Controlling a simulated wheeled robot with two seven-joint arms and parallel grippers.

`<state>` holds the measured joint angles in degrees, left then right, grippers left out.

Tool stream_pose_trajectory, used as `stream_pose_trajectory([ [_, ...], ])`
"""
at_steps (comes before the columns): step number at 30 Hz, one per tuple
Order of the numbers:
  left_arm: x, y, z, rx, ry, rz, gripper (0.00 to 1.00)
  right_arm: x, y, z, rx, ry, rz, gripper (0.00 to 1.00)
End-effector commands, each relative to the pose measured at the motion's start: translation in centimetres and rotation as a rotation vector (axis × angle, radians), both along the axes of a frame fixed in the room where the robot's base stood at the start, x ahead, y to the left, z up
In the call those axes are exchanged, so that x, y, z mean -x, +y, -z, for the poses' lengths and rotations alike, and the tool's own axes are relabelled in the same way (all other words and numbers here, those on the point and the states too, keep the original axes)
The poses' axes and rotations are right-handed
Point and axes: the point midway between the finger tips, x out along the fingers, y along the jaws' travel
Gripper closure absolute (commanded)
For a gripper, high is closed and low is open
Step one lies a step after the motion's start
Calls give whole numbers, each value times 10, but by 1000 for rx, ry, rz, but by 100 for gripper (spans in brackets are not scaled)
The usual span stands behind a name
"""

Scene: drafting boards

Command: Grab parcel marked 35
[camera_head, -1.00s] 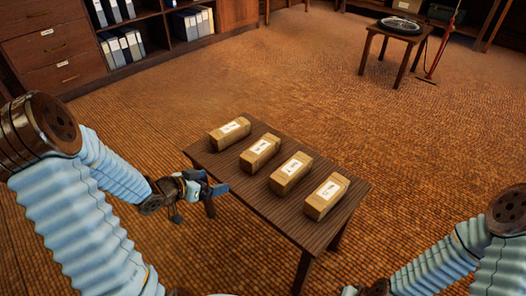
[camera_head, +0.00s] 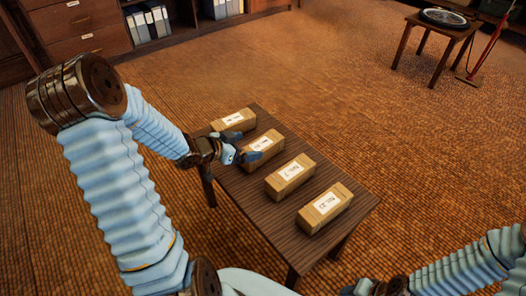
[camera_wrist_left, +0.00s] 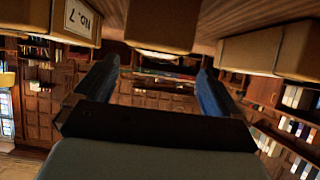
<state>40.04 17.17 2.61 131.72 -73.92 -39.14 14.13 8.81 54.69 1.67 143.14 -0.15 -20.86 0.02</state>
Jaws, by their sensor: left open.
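Four parcels, brown boxes with white labels, lie in a row on a dark slatted table (camera_head: 262,205). The nearest parcel (camera_head: 325,208) has a label that seems to read NO. 23. The parcel marked NO. 7 (camera_head: 290,177) lies behind it and shows in the left wrist view (camera_wrist_left: 68,22). The second parcel from the back (camera_head: 264,144) and the farthest parcel (camera_head: 233,121) have labels too small to read. My left gripper (camera_head: 243,147) is open and empty at the left end of the second parcel, which shows ahead between its fingers in the wrist view. My right gripper (camera_head: 362,288) is mostly cut off at the bottom edge.
Neighbouring parcels stand close on both sides of my left gripper. A small table (camera_head: 434,42) with a round dark object stands at the back right, beside a red stand (camera_head: 476,60). Wooden drawers and shelves with binders (camera_head: 148,22) line the back left. The floor between is clear.

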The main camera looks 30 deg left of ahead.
Motion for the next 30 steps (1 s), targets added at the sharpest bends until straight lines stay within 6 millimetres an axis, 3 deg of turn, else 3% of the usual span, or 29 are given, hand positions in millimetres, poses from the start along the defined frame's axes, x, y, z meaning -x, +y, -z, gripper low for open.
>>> stream_pose_trajectory([
  [15,-53,-25,32,2,1,1,2,0,-1,9,1,-1,3,64],
  [24,-58,-27,34,0,0,-1,2,0,-1,9,1,-1,3,64],
  [30,-58,-27,34,0,0,-1,31,0,-1,9,1,-1,3,64],
])
